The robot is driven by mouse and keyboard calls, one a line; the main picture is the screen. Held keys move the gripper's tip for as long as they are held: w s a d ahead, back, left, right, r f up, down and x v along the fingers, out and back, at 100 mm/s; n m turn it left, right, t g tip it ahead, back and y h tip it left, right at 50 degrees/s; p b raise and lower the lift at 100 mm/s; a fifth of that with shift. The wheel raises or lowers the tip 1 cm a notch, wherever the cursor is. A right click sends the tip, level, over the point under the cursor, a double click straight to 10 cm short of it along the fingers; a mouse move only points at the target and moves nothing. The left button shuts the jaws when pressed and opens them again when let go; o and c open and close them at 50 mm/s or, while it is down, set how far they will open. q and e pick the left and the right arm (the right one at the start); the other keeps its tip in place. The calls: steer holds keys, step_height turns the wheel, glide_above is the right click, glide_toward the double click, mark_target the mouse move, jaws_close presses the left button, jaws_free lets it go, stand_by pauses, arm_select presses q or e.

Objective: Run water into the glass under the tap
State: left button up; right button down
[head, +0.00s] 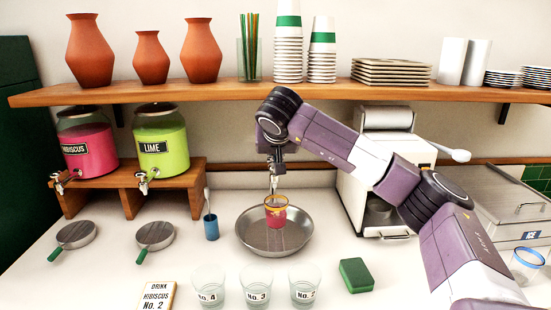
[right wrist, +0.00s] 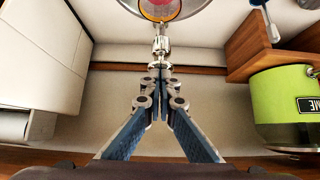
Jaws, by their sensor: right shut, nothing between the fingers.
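A glass (head: 275,215) with a yellow rim and reddish-pink lower part stands in the round metal basin (head: 249,240), under the tap (head: 273,184). Its rim and red inside also show at the top of the right wrist view (right wrist: 158,8). The metal tap (right wrist: 161,45) shows there just beyond my fingertips. My right gripper (head: 276,170) is shut and empty, right at the top of the tap; I cannot tell whether it touches. Its closed fingers show in the wrist view (right wrist: 157,82). I see no clear water stream. My left gripper is not in view.
Three glasses numbered 4, 3 and 2 (head: 257,286) stand in front of the basin. A blue cup (head: 211,226) stands left of it, and a green sponge (head: 356,275) lies front right. Hibiscus (head: 88,150) and lime (head: 161,147) dispensers stand at left. A shelf (head: 200,92) runs above.

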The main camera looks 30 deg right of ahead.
arm_select(q)
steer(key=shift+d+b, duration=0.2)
steer(key=shift+b, duration=0.2)
arm_select(e)
steer(key=w+d+r+v, duration=0.1)
steer(key=v, duration=1.1)
steer(key=shift+r, duration=0.4)
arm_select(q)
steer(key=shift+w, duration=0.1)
arm_select(e)
steer(key=shift+a, duration=0.1)
